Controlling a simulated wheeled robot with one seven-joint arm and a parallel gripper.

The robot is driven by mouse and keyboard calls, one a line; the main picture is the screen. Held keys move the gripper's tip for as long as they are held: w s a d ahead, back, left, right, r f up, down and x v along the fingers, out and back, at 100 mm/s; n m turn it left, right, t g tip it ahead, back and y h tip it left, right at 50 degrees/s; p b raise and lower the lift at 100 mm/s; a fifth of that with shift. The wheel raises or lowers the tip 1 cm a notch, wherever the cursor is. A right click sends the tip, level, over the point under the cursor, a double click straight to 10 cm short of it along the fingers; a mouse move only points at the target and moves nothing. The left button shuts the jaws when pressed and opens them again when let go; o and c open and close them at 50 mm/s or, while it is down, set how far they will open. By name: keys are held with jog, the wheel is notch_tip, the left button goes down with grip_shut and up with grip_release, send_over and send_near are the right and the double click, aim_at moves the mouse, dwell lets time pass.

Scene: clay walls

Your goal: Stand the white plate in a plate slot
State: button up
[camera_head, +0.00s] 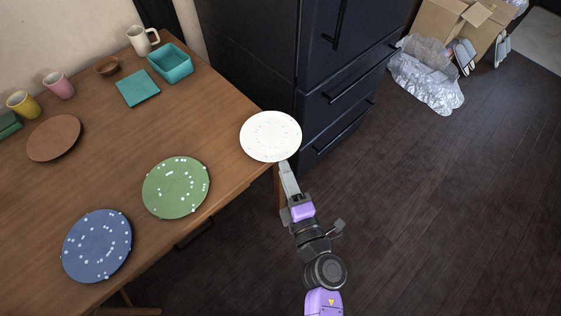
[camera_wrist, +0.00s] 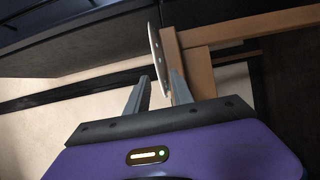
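The white plate (camera_head: 271,136) lies flat at the right corner of the wooden table (camera_head: 225,105), with its rim jutting past the edge. My gripper (camera_head: 286,166) is at its near rim, off the table's edge. In the wrist view the plate (camera_wrist: 156,50) shows edge-on, its rim reaching between my two fingers (camera_wrist: 160,82). A gap shows between the left finger and the plate; the right finger is very close to it, and contact cannot be told. No plate slot is recognisable in either view.
A green plate (camera_head: 176,188) and a blue plate (camera_head: 97,246) lie left on the table. A brown plate (camera_head: 54,138), mugs and a teal box (camera_head: 169,63) are farther back. A dark fridge (camera_head: 335,75) stands close behind the white plate.

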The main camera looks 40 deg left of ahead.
jog(key=shift+b+x, duration=0.3)
jog(key=shift+x, duration=1.25)
grip_shut()
jog(key=shift+r, duration=0.15)
jog(key=s+d+r+p, duration=0.3)
jog(key=d+p, duration=0.3)
jog(key=s+d+r+p, duration=0.4)
jog(key=d+p, duration=0.2)
jog(key=p, duration=0.1)
jog(key=shift+d, duration=0.15)
dwell(0.7)
jog(key=shift+w+r, duration=0.1)
jog(key=shift+r, duration=0.05)
